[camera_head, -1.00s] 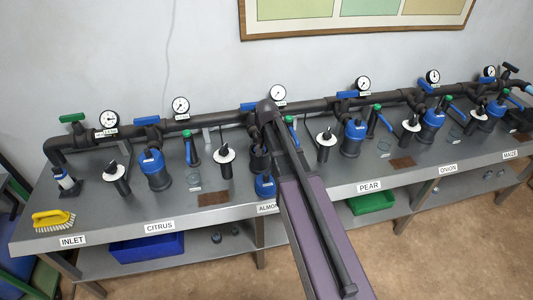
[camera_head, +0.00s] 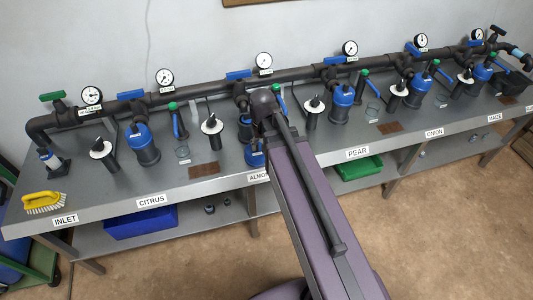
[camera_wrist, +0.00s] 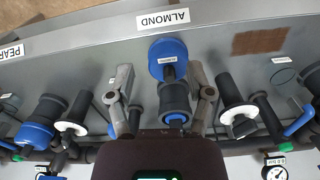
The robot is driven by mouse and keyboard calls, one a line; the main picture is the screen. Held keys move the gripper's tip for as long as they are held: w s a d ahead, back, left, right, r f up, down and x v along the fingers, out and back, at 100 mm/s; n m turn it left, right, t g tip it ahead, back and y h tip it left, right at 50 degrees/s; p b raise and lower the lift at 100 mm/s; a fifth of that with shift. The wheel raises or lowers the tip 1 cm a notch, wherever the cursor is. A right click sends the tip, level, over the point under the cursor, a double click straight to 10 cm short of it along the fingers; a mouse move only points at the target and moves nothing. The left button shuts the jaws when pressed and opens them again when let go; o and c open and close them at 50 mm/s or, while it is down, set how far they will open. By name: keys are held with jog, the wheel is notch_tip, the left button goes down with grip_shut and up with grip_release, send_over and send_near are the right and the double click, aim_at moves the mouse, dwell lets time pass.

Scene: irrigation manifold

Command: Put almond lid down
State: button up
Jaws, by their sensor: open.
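The almond lid (camera_wrist: 168,58) is a round blue cap on the grey bench, close to the ALMOND label (camera_wrist: 163,20) in the wrist view. In the head view the lid (camera_head: 255,158) shows partly, beside my arm. The dark almond filter body (camera_wrist: 174,98) stands just behind it, with a blue part in its middle. My gripper (camera_wrist: 160,76) is open, with one finger on each side of the lid and body area. A gap shows between the fingers and the lid. My arm hides the gripper in the head view.
A black-handled post with a white disc (camera_wrist: 238,112) stands close to one finger, and another (camera_wrist: 75,115) is on the other side. A brown mat (camera_wrist: 258,41) lies nearby. The dark manifold pipe (camera_head: 200,90) with gauges runs along the back.

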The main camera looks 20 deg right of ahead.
jog(key=shift+n, duration=0.7)
jog(key=s, duration=0.4)
jog(key=shift+s, duration=0.3)
jog(key=shift+c, duration=0.7)
